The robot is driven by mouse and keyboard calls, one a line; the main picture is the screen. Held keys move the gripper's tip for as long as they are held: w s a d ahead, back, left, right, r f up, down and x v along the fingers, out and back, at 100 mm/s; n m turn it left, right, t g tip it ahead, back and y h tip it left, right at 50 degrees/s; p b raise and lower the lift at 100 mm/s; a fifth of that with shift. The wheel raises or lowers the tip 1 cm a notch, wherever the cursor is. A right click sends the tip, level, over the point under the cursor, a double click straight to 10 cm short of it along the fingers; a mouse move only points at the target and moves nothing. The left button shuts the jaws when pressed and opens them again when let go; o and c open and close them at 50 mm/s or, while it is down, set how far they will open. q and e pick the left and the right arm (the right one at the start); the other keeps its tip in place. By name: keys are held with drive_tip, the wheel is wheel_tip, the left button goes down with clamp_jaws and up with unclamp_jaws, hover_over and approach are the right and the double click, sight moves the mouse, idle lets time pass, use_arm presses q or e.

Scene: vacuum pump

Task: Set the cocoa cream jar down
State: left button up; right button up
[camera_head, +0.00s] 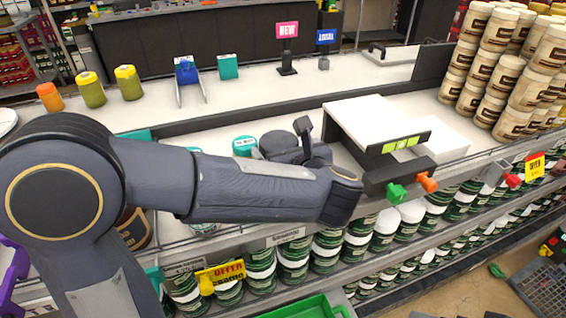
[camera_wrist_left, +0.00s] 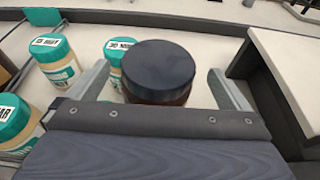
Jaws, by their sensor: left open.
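The cocoa cream jar (camera_wrist_left: 158,72), brown with a dark round lid, stands upright between the fingers of my left gripper (camera_wrist_left: 160,88) in the left wrist view. The fingers are spread, with a gap visible on each side of the lid. The jar's lower part is hidden by the gripper's body, so its contact with the shelf does not show. In the head view my left gripper (camera_head: 292,150) is over the white shelf, left of the white-topped stand. My right gripper is not in view.
Teal-lidded jars (camera_wrist_left: 54,60) stand left of the cocoa jar, one (camera_wrist_left: 118,54) close behind it. The white-topped stand (camera_head: 375,118) is close on the right, with green and orange knobs. Stacked cream-coloured jars (camera_head: 500,75) fill the far right. The shelf beyond is mostly clear.

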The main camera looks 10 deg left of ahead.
use_arm(q)
drive_tip(key=x, duration=0.4)
drive_tip(key=shift+s+a+p, duration=0.1)
drive_tip(key=shift+p, duration=0.3)
drive_tip(key=c, duration=2)
drive_tip(key=shift+c, duration=0.2)
